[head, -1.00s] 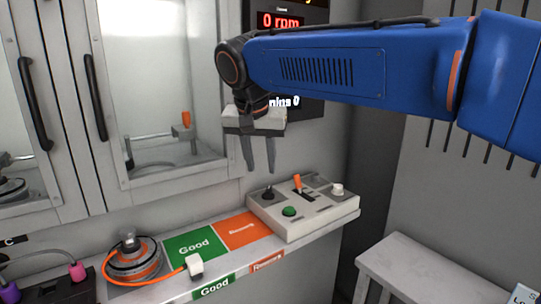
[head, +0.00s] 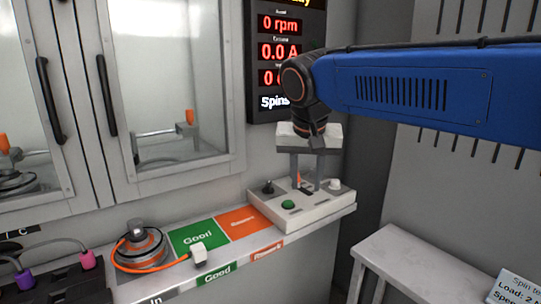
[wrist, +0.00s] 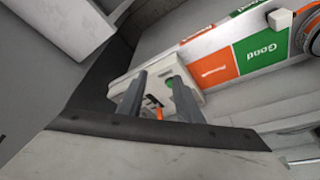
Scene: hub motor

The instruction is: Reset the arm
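My gripper (head: 306,183) points down over the control box (head: 325,203) on the ledge. Its two grey fingers are apart, with nothing seen held between them. The box has an orange lever (head: 299,178), a green button (head: 288,204), a black knob (head: 268,187) and a white knob (head: 335,184). The lever shows between or just behind the fingers; I cannot tell whether they touch it. In the wrist view, the gripper (wrist: 158,79) is also spread, with orange parts showing between the fingers. My blue arm reaches in from the right.
A hub motor (head: 139,250) with an orange cable and white plug (head: 198,253) sits left of the green Good pad (head: 199,238). The orange pad (head: 243,220) is bare. A display (head: 281,50) reads 0 rpm and 0.0 A. Glass-doored cabinets (head: 170,75) stand behind.

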